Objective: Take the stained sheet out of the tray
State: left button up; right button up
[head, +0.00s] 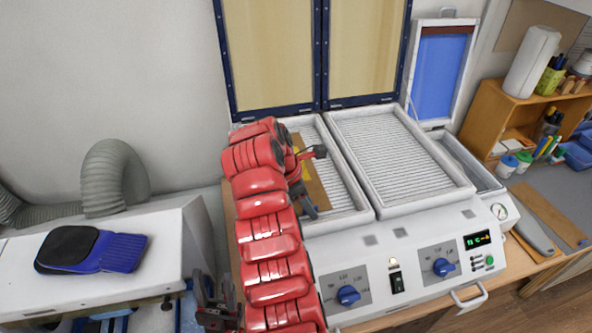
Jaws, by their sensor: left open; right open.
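A brown sheet (317,188) lies in the left ribbed tray (347,172) of the white machine. A yellow patch shows on it beside the gripper. Its left part is hidden behind my red arm, and I cannot make out a clear stain. My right gripper (312,180) is open over the sheet, with one dark finger towards the back and one towards the front. I cannot tell whether it touches the sheet. My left gripper (214,303) is low at the bottom edge, open and empty, left of the red arm and away from the tray.
A second ribbed tray (455,186) on the right is empty. Two raised framed lids (319,60) stand behind the trays. Knobs and a handle (469,298) are on the machine's front. Shelves (505,105) stand at right.

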jog(key=shift+s, duration=0.15)
jog(key=shift+c, duration=0.8)
jog(key=shift+a, duration=0.1)
grip_shut()
jog(key=shift+r, duration=0.15)
